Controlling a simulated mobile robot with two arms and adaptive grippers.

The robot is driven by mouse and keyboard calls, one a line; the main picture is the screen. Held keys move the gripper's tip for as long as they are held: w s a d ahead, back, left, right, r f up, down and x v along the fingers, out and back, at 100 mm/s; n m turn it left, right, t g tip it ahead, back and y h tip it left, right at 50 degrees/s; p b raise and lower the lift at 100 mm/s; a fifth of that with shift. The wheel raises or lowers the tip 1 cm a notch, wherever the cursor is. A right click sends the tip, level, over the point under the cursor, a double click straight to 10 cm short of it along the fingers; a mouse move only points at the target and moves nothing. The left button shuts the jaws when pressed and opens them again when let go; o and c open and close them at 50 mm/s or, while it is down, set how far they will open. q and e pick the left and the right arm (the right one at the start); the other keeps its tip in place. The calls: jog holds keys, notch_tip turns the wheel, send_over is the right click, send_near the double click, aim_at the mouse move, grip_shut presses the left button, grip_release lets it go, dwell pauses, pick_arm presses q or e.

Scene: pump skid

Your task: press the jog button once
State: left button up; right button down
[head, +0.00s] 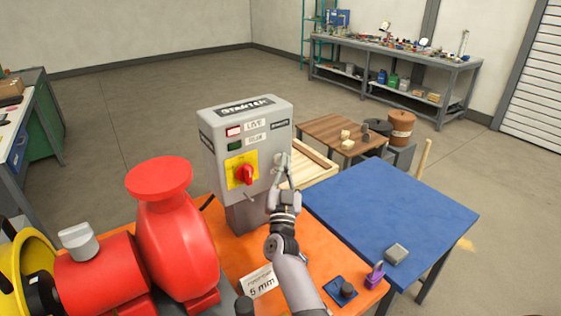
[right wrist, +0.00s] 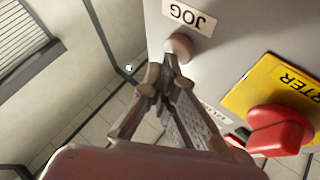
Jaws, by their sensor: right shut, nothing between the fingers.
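The grey starter box (head: 222,125) stands on a post on the orange skid (head: 225,262). The jog button, a round pale knob (right wrist: 180,46), sits on the box face beside a white JOG label (right wrist: 189,17); it also shows in the head view (head: 280,158). My right gripper (head: 285,170) is shut and empty, its fingertips (right wrist: 170,62) right at the button. I cannot tell whether they touch it or whether it is pushed in. My left gripper is not in view.
A red rotary switch on a yellow plate (head: 233,163) sits left of the jog button. The LIVE lamp (head: 234,130) looks red, the lower lamp dark green. A red pump (head: 180,240) stands left. A blue table (head: 400,205) stands right.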

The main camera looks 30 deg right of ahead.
jog(key=shift+w, duration=0.15)
dwell(0.4)
jog(key=shift+s+p, duration=0.55)
jog(key=shift+s, duration=0.35)
jog(key=shift+s+d+p, duration=0.15)
jog(key=shift+s+p, duration=0.55)
jog(key=shift+s, duration=0.55)
jog(key=shift+s+d+p, duration=0.1)
jog(key=shift+s+p, duration=0.6)
jog(key=shift+s, duration=0.55)
